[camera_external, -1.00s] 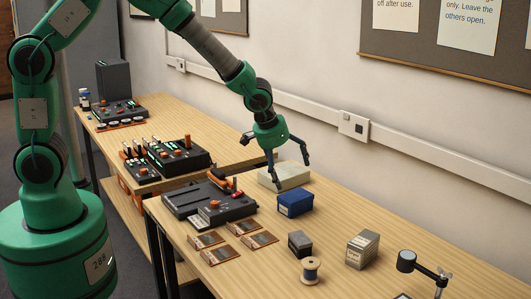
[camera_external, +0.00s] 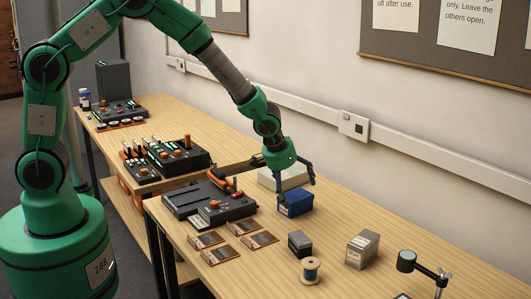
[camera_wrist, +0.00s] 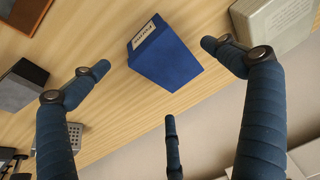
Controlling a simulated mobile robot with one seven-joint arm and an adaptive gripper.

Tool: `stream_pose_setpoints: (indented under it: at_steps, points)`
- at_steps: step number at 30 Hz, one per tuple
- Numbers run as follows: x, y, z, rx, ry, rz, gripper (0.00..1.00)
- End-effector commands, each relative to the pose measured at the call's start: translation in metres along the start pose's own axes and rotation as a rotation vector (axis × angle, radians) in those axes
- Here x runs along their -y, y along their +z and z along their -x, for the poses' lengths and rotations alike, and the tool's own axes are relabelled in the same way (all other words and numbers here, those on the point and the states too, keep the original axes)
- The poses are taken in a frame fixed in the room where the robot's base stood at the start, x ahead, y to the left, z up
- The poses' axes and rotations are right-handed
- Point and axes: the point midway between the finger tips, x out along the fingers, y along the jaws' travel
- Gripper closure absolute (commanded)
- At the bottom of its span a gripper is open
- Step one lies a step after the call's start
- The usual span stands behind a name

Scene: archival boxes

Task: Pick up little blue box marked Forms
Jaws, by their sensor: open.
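The little blue box (camera_external: 296,203) stands on the near table. In the wrist view the blue box (camera_wrist: 166,58) shows a white label that reads Forms. My gripper (camera_external: 297,195) is open and empty, its fingers close to the blue box in the external view. In the wrist view the fingers of my gripper (camera_wrist: 155,72) are spread, with one on either side of the box and a third below it in the picture. I cannot tell whether any finger touches the box.
A pale box (camera_external: 284,178) stands just behind the blue box. A small dark grey box (camera_external: 300,244), a larger grey box (camera_external: 362,250) and a spool (camera_external: 311,270) stand nearer the front. A black control console (camera_external: 207,203) lies to the left.

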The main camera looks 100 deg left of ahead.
Motion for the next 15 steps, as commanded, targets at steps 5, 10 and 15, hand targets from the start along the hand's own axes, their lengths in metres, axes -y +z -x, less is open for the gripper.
stream_pose_setpoints:
  at_steps: [5,10,15]
  points:
    - [-0.0001,-0.0005,-0.0001,-0.001,0.000,0.000,0.00]
    - [-0.0001,-0.0002,-0.0007,0.000,0.000,0.000,0.00]
    - [-0.0005,0.0000,-0.0095,0.000,0.000,0.001,0.00]
